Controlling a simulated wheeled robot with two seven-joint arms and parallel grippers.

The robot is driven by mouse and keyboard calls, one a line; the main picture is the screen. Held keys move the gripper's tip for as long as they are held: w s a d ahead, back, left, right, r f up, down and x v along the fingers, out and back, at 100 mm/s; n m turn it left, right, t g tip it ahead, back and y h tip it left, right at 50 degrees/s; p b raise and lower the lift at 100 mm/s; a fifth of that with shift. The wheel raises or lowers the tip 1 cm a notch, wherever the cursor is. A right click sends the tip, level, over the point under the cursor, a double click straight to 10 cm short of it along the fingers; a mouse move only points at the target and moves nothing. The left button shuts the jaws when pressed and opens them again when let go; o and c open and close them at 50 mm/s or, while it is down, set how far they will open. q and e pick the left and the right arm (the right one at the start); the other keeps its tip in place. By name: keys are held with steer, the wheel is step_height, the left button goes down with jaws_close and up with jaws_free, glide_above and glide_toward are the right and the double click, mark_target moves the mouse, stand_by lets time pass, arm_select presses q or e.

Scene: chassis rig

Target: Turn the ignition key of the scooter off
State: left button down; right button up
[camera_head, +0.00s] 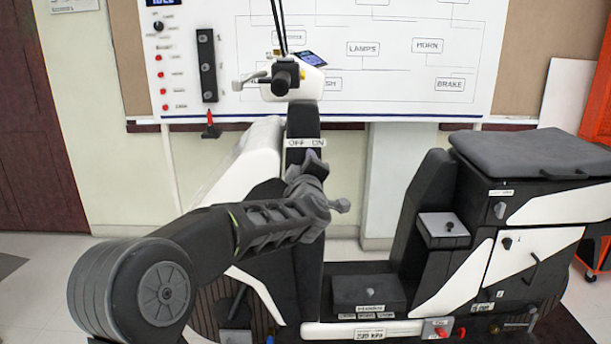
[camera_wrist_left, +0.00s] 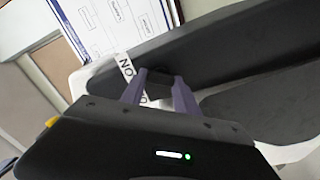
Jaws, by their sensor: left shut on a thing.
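The scooter (camera_head: 258,152) stands side-on, with a dark front column that carries a white OFF/ON label (camera_head: 305,142). My left gripper (camera_head: 312,160) is at this column just below the label, shut on the ignition key. The key is largely hidden by the gripper in the head view. In the left wrist view, my left gripper's fingers (camera_wrist_left: 160,80) reach to the dark panel beside the label (camera_wrist_left: 127,68), with a small dark piece between their tips. Which way the key is turned cannot be told. My right gripper is not in view.
The handlebar (camera_head: 284,78) and a small display (camera_head: 312,58) are above the gripper. A white wiring board (camera_head: 400,45) hangs on the wall behind. The scooter's seat (camera_head: 530,152) and side boxes are on the right. The floor at the left is clear.

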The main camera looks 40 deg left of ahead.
arm_select(q)
steer(key=shift+f+n+b, duration=0.2)
steer(key=shift+n+b, duration=2.25)
steer(key=shift+n, duration=0.85)
steer(key=c, duration=0.9)
jaws_free()
steer(key=shift+r, duration=0.1)
steer(key=v, duration=0.8)
